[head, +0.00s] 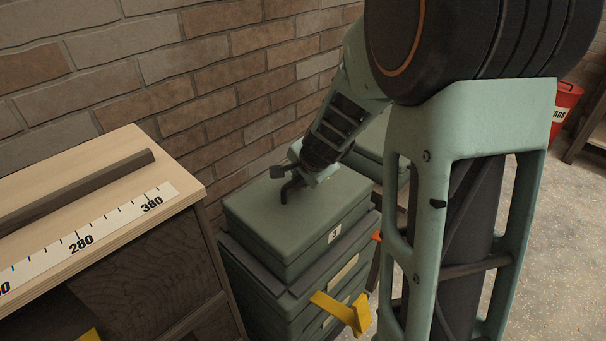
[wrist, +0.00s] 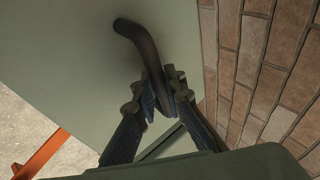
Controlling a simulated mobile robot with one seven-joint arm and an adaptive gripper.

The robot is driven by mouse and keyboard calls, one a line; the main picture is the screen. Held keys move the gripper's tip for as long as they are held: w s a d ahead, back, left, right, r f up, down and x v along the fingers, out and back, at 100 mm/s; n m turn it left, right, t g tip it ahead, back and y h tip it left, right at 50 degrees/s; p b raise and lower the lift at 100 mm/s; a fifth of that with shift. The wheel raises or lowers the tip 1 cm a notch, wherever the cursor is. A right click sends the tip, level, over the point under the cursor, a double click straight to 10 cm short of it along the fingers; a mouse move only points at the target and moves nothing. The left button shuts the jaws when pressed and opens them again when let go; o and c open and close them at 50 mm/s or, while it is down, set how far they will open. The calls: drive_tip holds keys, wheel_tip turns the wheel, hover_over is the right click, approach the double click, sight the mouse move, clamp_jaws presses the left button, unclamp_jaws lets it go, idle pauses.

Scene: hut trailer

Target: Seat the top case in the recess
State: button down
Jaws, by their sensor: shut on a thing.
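The top case (head: 268,222) is a grey-green box with a small label reading 3. It stands on a stack of similar green cases (head: 283,308), with dark rails (head: 262,272) around its foot. I cannot tell whether its base is fully down in the recess. My gripper (head: 291,187) is over the case's lid, shut on its dark bent handle. In the wrist view, the fingers (wrist: 165,95) close around the handle (wrist: 138,38), and the lid (wrist: 80,80) fills much of the picture. The far side of the case is hidden.
A wooden bench (head: 110,185) with a ruler strip stands close at the left. A brick wall (head: 150,75) is behind the stack. A yellow bracket (head: 341,312) juts from the stack's front. Another green case (head: 370,152) stands behind; a red bin (head: 566,103) is far right.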

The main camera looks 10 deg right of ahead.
drive_tip(key=shift+w+f, duration=0.15)
drive_tip(key=shift+f, duration=0.3)
drive_tip(key=shift+f+b, duration=0.1)
drive_tip(key=shift+b, duration=0.2)
drive_tip(key=c, duration=2.4)
unclamp_jaws()
drive_tip(key=shift+f, duration=0.15)
drive_tip(key=o, duration=0.4)
drive_tip(key=shift+r, duration=0.25)
drive_tip(key=shift+p+v, duration=3.55)
drive_tip(key=shift+v, duration=2.5)
